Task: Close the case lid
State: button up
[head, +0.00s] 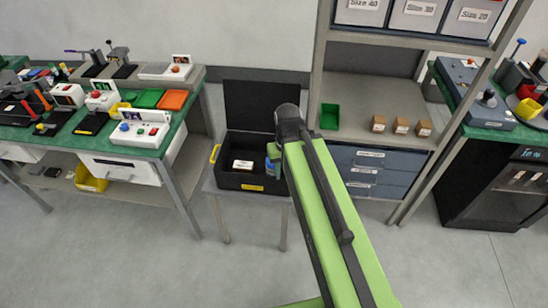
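The black case (252,181) stands open on a small grey stand, left of the picture's middle. Its lid (262,104) is raised about upright at the back, and my arm covers part of its right edge. A white-labelled box (243,165) lies inside the case. A blue-green item (272,166) shows at the case's right side, partly behind my arm. My green arm reaches up from the bottom right to a dark joint in front of the case. I cannot make out my gripper's fingers.
A green-topped workbench (165,145) with several devices stands at left. A shelf unit (372,102) with a green bin (330,116), small brown boxes and blue drawers (375,160) stands right of the case. Another bench is at far right. The front floor is largely clear.

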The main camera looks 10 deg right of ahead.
aim_at(250, 105)
jog(key=z, duration=0.2)
jog(key=k, duration=0.25)
jog(key=u, duration=0.35)
jog(key=i, duration=0.8)
jog(key=z, duration=0.25)
jog(key=k, duration=0.1)
jog(key=u, duration=2.8)
jog(key=k, duration=0.85)
jog(key=z, duration=1)
jog(key=i, duration=0.85)
jog(key=u, duration=0.05)
